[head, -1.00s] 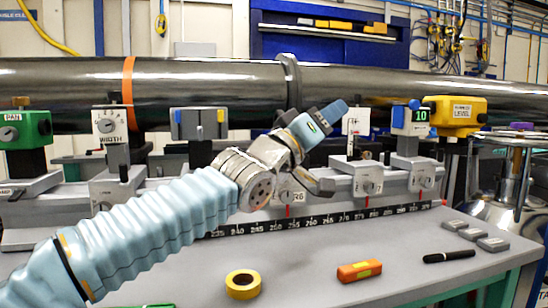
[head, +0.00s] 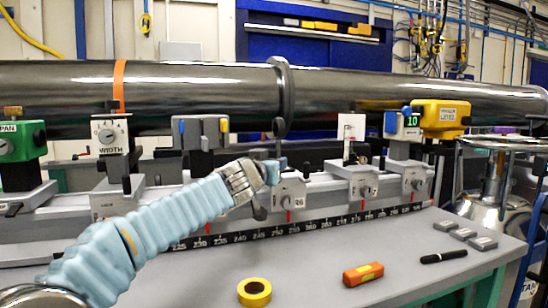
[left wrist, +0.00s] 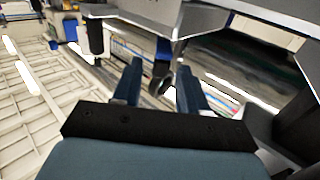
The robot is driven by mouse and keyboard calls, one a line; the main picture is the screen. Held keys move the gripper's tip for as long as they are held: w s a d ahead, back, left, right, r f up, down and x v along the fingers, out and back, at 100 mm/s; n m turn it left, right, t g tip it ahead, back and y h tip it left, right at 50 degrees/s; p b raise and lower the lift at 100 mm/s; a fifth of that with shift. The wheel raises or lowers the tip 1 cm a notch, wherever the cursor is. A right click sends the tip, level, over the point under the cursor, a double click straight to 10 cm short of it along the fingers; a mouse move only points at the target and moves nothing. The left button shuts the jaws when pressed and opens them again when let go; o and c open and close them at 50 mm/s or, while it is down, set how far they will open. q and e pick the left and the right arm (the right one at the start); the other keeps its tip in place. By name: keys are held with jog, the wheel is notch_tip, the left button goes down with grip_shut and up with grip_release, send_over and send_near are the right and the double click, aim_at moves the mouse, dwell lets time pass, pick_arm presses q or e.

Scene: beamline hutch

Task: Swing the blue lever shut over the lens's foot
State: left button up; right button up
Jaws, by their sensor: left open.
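My left gripper (head: 274,170) is beside the rail, in front of the carriage marked R6 (head: 292,194). In the left wrist view its two blue fingers (left wrist: 158,84) are apart, with a dark rounded part (left wrist: 160,76) showing in the gap between them. I cannot tell whether they touch it. I cannot pick out the blue lever or the lens's foot with certainty; my gripper and wrist cover part of the carriage. My right gripper is not in view.
A dark beam pipe (head: 190,85) runs behind the rail. A grey block with blue and yellow strips (head: 200,132), a white card (head: 351,128) and a yellow level box (head: 440,115) stand along it. Yellow tape (head: 254,292) and an orange tool (head: 363,274) lie on the bench (head: 320,262).

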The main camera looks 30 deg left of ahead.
pick_arm(q)
jog(key=shift+w+a, duration=0.15)
jog(key=shift+w, duration=0.75)
grip_shut()
jog(key=shift+f, duration=0.15)
jog(key=n+g+y+b, duration=0.1)
jog(key=n+y+b, duration=0.1)
jog(key=y+b, duration=0.1)
jog(key=d+n+g+y+b, duration=0.1)
jog(key=n+g+y+b, duration=0.1)
jog(key=y, duration=0.1)
jog(key=w+d+n+g+y+b, duration=0.1)
jog(key=n+y+b, duration=0.1)
jog(key=y+b, duration=0.1)
jog(key=shift+r+n+g+b, duration=0.25)
jog(key=shift+n+g+b, duration=0.05)
jog(key=shift+n+g, duration=0.1)
jog(key=shift+n+g+y, duration=0.4)
jog(key=shift+g+y, duration=0.1)
jog(key=shift+y, duration=0.1)
jog(key=shift+a, duration=0.1)
